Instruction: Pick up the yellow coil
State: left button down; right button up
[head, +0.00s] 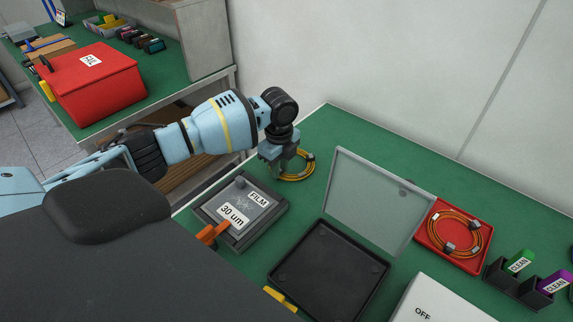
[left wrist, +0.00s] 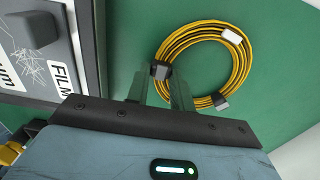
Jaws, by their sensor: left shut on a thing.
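The yellow coil (head: 312,166) is a flat ring of cable near the back left of the green table. It also shows in the left wrist view (left wrist: 244,62), with a white tag and dark ties. My left gripper (head: 284,163) is over the coil's near left side and is shut on it; in the left wrist view its fingers (left wrist: 161,86) stand at the ring's edge by a dark tie. The gripper hides part of the coil in the head view. I cannot tell whether the coil is clear of the table. My right gripper is not in view.
A grey film box (head: 274,221) stands nearby. A black tray (head: 276,279) with a raised clear lid (head: 370,200) is to the right. A red tray (head: 487,247) holds an orange coil (head: 430,228). Dark bins and a white box (head: 445,300) are at right. Bare green table lies behind the lid.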

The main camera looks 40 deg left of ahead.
pick_arm(q)
notch_tip(320, 180, up, 10)
jog(key=shift+p, duration=0.3)
